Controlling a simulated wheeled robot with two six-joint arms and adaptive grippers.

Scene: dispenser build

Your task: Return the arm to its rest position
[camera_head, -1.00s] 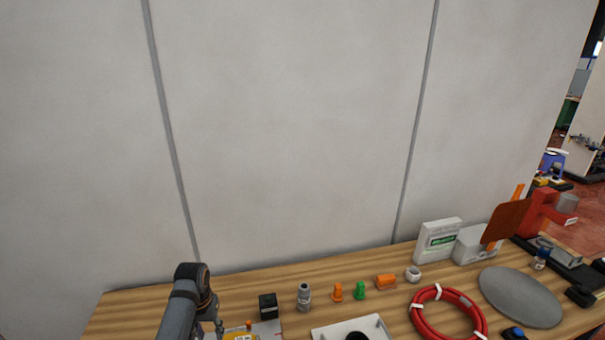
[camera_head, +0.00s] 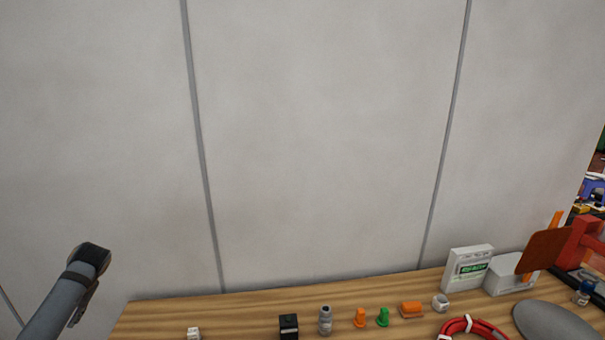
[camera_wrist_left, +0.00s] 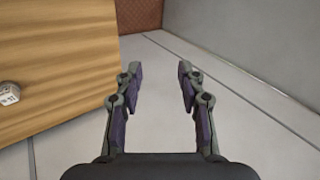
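My left arm comes in from the lower left in the head view, raised in front of the wall and left of the table (camera_head: 240,302). My left gripper (camera_wrist_left: 158,85) shows in the left wrist view with its fingers apart and nothing between them. It is over the pale floor, beside the table's edge. In the head view its fingers are mostly hidden behind the wrist. My right arm and gripper are not in view.
On the table stand a black block (camera_head: 289,326), a grey cable gland (camera_head: 325,320), orange (camera_head: 360,317) and green (camera_head: 383,317) pieces, a red coil (camera_head: 472,326) and a white box (camera_head: 468,268). A small white part (camera_head: 193,333) lies near the left edge.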

